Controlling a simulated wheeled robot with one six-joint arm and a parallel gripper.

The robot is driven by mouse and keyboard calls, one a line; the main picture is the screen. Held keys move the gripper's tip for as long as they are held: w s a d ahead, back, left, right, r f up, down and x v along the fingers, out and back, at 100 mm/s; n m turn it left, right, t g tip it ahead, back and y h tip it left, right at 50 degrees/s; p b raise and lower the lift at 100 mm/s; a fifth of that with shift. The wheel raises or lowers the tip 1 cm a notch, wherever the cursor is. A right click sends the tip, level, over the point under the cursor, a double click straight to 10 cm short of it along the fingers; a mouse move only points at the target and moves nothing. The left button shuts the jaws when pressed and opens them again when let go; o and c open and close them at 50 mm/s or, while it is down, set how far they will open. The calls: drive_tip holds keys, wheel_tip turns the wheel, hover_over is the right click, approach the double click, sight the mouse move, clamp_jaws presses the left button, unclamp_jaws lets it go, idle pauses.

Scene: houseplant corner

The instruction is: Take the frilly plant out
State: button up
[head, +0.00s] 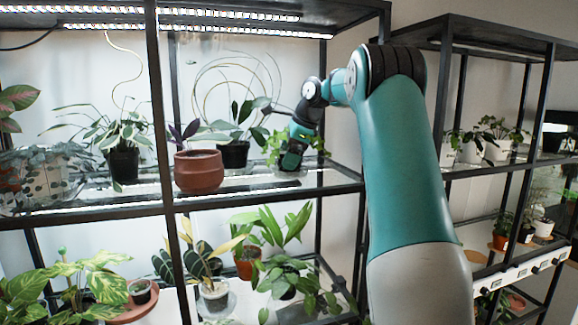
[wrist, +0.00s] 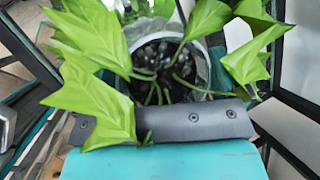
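The frilly plant, with bright green, jagged, lobed leaves (head: 273,148), stands at the right end of the lit middle shelf. In the wrist view its leaves (wrist: 95,105) spread over a pale round pot (wrist: 212,82) with dark soil and several thin stems. My gripper (head: 291,158) is right at the plant, in front of its pot, with leaves on both sides of it. In the wrist view a dark bar of my gripper (wrist: 190,122) lies across the near side of the pot, with a leaf over its left part. The leaves and my gripper hide most of the pot, and the finger gap does not show.
A terracotta pot (head: 198,171) and a dark-potted plant (head: 234,153) stand left of the frilly plant on the same shelf (head: 240,191). A black upright post (head: 321,215) rises close on the right. More plants fill the lower shelf.

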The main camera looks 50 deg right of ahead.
drive_tip(key=c, duration=0.6)
drive_tip(key=shift+o, duration=0.2)
